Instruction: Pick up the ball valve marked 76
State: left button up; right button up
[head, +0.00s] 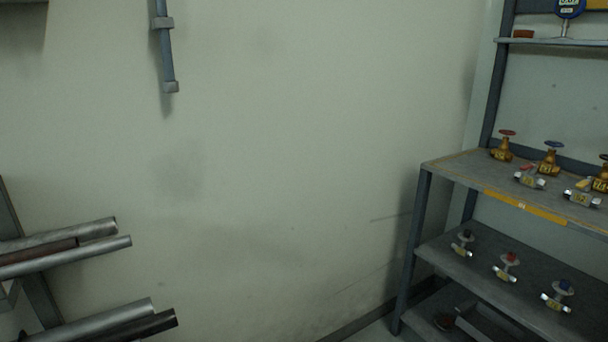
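Several small valves stand on a metal shelf unit at the right. On its upper shelf are brass valves with a red handwheel (503,147), a blue handwheel (549,160) and one cut by the right edge (601,176). In front of them are a silver valve with a red handle (530,178) and a silver valve with a yellow-orange handle (583,195). They carry yellow tags. The numbers are too small to read surely, so I cannot tell which is marked 76. Neither of my grippers is in view.
The lower shelf (480,262) holds silver valves with dark (462,244), red (504,268) and blue (556,296) tops. Pipes (70,252) jut from a rack at the left. The wall between is bare, with a vertical pipe (165,50) above.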

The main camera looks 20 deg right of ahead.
aim_at(530, 179)
jog(key=z, duration=1)
jog(key=i, duration=1.3)
jog(key=z, duration=1.3)
